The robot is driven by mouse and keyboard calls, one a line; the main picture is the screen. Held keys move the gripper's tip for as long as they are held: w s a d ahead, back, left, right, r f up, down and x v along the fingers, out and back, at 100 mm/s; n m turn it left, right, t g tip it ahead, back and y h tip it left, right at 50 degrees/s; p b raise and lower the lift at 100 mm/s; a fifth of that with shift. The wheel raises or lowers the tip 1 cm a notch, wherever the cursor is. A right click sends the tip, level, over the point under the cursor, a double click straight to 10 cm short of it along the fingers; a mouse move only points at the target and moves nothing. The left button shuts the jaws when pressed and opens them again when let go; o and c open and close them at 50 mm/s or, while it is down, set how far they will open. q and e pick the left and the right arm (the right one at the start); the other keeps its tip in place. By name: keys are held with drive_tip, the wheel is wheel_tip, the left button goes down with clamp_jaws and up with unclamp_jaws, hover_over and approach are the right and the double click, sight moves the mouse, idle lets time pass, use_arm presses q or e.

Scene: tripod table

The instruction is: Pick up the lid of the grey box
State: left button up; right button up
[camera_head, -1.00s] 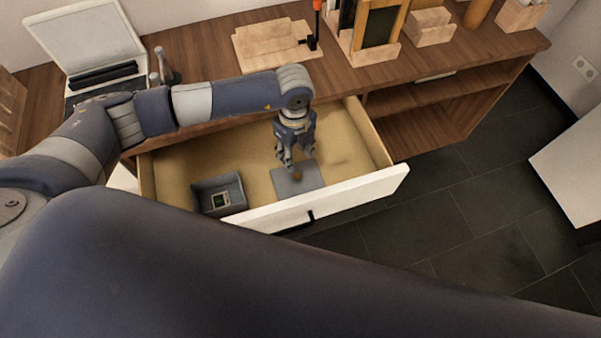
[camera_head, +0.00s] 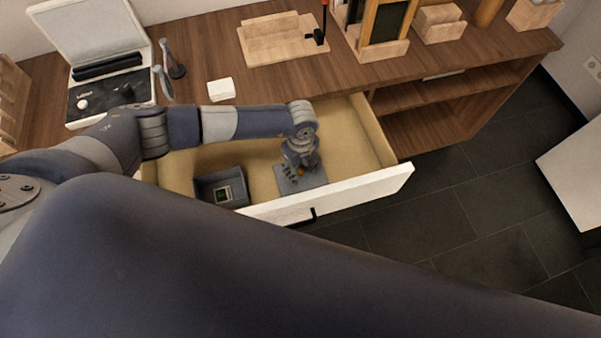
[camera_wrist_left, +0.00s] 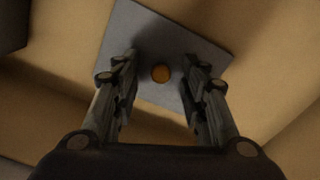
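The grey box (camera_head: 206,187) stands open in the left part of the pulled-out drawer, with a small dark item with a pale square (camera_head: 224,193) inside. Its flat grey lid (camera_head: 316,181) lies on the drawer floor to the right of the box. The lid also shows in the left wrist view (camera_wrist_left: 150,33), with a round orange-brown knob (camera_wrist_left: 161,73) on it. My left gripper (camera_head: 295,175) is low over the lid. In the left wrist view its fingers (camera_wrist_left: 160,85) are apart, one on each side of the knob, with gaps to it. My right gripper is not in view.
The drawer's white front (camera_head: 345,196) and its side walls enclose the lid and box closely. On the wooden desk (camera_head: 290,76) above are an open white case (camera_head: 88,40), a small white block (camera_head: 221,89) and a wooden board (camera_head: 284,44).

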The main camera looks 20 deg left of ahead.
use_arm(q)
drive_tip(key=shift+f, duration=0.25)
clamp_jaws()
drive_tip(key=shift+r, duration=0.1)
